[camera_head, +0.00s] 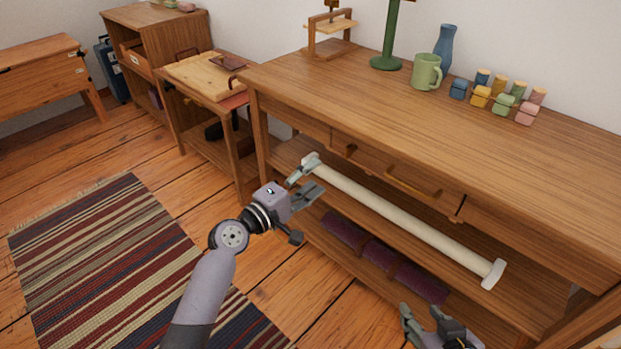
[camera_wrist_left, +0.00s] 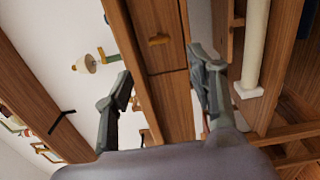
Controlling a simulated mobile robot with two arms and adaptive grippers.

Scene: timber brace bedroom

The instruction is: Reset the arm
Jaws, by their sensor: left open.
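My left gripper (camera_head: 303,200) is in front of the wooden desk, near the left end of a cream bar (camera_head: 405,215). Its fingers are spread. The left wrist view shows the two fingers (camera_wrist_left: 160,92) apart, with wooden drawer fronts behind the gap and nothing held. My left arm reaches up from the bottom edge of the head view. My right gripper (camera_head: 425,318) shows at the bottom edge, below the desk's lower shelf. It is cut off by the frame, so its jaw opening is unclear.
The desk (camera_head: 420,110) holds a green mug (camera_head: 426,72), a blue vase (camera_head: 444,45) and several small coloured blocks and cylinders. Dark purple rolled items (camera_head: 380,258) lie below the cream bar. A striped rug (camera_head: 110,260) and bare floor are to the left.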

